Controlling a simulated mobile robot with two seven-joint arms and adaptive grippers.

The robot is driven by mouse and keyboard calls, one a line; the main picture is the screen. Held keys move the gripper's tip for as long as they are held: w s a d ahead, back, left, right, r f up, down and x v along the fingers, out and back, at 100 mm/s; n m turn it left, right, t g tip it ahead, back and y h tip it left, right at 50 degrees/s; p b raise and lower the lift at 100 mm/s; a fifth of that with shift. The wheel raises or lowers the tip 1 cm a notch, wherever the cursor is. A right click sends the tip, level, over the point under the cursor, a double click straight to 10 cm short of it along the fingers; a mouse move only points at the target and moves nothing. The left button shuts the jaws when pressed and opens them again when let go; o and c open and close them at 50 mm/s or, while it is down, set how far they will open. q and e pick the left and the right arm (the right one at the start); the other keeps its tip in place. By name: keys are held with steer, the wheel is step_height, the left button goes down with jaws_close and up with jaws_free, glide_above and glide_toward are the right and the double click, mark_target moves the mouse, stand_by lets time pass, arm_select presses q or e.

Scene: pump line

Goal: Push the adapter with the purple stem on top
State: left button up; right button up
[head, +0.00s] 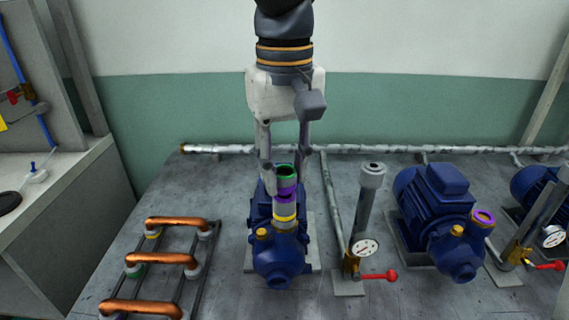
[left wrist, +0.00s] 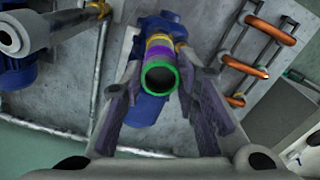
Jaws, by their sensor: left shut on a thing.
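The adapter (head: 287,187) has a green rim on top and a purple part below it. It stands upright over the front of the left blue pump (head: 279,258). Below it is a grey collar with purple and yellow bands (head: 284,216); whether the two are fully seated I cannot tell. My left gripper (head: 285,176) comes down from above and is shut on the adapter, one finger on each side. In the left wrist view the adapter's open green-rimmed end (left wrist: 160,75) lies between the fingers of the gripper (left wrist: 157,92). My right gripper is not in view.
A rack with copper pipe bends (head: 161,259) stands at the left. Right of the pump are an upright grey pipe (head: 367,202), a gauge (head: 365,248) and a red-handled valve (head: 380,275). Another blue pump (head: 437,205) with a purple-ringed outlet stands further right. A pipe runs along the wall.

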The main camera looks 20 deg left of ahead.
arm_select(q)
steer(key=shift+f, duration=0.65)
stand_by(1.2)
steer(key=o, duration=1.1)
steer(key=shift+r, duration=3)
steer(key=shift+r, duration=0.1)
step_height(320, 180, up, 12)
